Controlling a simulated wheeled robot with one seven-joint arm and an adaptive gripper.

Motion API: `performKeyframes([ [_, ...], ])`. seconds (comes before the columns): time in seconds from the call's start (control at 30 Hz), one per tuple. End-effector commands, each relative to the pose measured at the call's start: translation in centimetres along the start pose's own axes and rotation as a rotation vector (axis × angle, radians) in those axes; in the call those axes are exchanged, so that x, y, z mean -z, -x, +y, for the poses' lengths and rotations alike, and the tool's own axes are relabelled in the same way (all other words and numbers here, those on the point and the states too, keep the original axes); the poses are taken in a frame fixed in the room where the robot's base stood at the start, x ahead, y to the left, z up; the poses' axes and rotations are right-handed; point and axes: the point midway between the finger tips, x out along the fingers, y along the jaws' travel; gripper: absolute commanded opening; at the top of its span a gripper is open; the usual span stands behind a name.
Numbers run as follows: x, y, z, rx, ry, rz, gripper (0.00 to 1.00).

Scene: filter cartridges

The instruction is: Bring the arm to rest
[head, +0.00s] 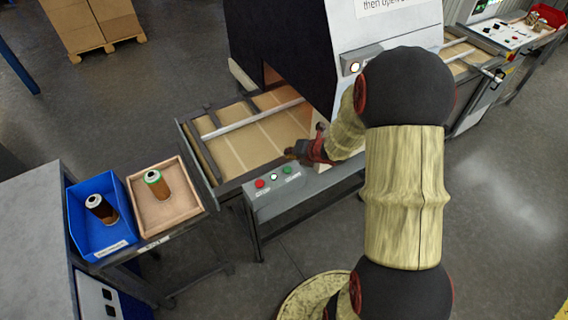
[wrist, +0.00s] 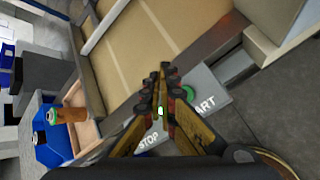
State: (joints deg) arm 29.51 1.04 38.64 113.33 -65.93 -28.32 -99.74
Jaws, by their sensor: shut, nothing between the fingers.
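My gripper (head: 298,151) is shut and empty. It hangs above the front edge of the conveyor, just behind the button box (head: 275,191). In the wrist view my gripper (wrist: 162,75) has its fingertips together, with the box's START and STOP labels below. The arm reaches across the right half of the head view, bent at the elbow. One filter cartridge (head: 157,184) with a green-rimmed top stands in a tan tray (head: 143,230). A darker cartridge (head: 101,209) with a white top stands in a blue bin (head: 77,225).
The conveyor (head: 228,146) runs into a dark machine housing (head: 283,40) with a white front panel. The button box has a red, a whitish lit and a green button. A pallet of cardboard boxes (head: 92,22) stands at the back left. Floor at lower right is clear.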

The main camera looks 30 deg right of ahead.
Motion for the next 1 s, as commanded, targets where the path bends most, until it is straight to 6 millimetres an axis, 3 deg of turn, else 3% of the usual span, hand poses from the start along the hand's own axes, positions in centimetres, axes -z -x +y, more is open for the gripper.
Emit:
performKeyframes([
  [0.27,0.0,0.0,0.0,0.0,-0.013,0.0,0.0],
  [0.37,0.1,0.0,-0.5,0.019,-0.09,0.003,0.0],
  [0.47,0.3,0.2,-3.1,0.116,-0.288,-0.008,0.0],
  [0.57,1.8,1.4,-7.4,0.279,-0.61,-0.051,0.0],
  [0.67,2.1,4.7,-10.5,0.433,-0.96,-0.164,0.0],
  [0.77,2.5,9.0,-11.0,0.542,-1.303,-0.309,0.0],
  [0.87,3.9,13.8,-9.4,0.609,-1.647,-0.461,0.0],
  [1.0,7.5,20.3,-4.5,0.638,-2.081,-0.607,0.0],
])
